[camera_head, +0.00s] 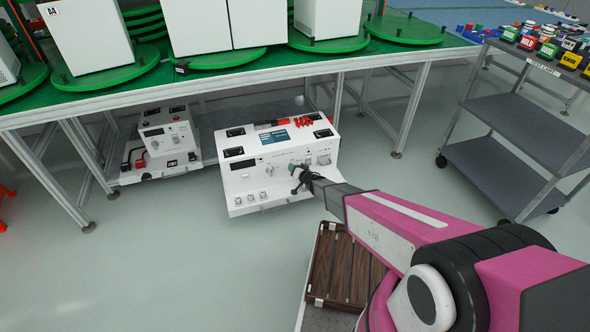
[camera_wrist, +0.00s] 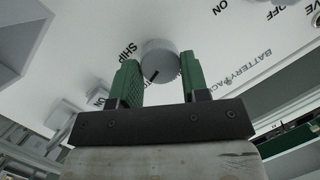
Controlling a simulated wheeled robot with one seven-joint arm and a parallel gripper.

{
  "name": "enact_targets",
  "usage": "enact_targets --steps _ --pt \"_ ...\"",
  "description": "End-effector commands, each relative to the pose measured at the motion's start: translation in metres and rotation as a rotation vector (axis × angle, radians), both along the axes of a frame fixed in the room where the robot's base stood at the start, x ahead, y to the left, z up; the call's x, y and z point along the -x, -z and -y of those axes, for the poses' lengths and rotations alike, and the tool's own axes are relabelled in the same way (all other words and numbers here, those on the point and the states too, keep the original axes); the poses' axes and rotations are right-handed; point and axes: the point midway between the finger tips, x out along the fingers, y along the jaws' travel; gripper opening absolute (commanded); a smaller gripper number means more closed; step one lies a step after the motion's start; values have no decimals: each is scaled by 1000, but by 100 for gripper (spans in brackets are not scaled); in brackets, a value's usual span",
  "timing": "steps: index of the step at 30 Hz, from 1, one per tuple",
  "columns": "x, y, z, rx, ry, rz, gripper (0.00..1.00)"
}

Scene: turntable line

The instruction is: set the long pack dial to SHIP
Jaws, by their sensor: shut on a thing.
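A white instrument unit (camera_head: 240,192) stands low beside the green-topped bench, with a screen and knobs on its panel. My gripper (camera_head: 297,176) reaches its front panel at the right of centre. In the wrist view, the two green fingers of my gripper (camera_wrist: 159,80) are shut on a round grey dial (camera_wrist: 158,52), one on each side. A black mark on the dial points toward the lower left of the picture. The label SHIP (camera_wrist: 127,50) is printed left of the dial, and another label is partly hidden by the dial and left finger. BATTERY PACK (camera_wrist: 245,70) is printed to the right.
A smaller white unit (camera_head: 166,139) sits to the left under the bench (camera_head: 250,66). White boxes stand on green turntables (camera_head: 110,82) above. A grey cart (camera_head: 510,125) with coloured blocks stands at the right. A brown slatted crate (camera_head: 345,275) is near my arm. Open floor lies at the left.

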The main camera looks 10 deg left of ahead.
Motion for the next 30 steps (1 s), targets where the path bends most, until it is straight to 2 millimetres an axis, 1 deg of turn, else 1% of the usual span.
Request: enact_targets --steps 21,30 --pt "-1 6 1 -581 0 -358 18" --pt "-1 7 1 -789 0 -485 18"
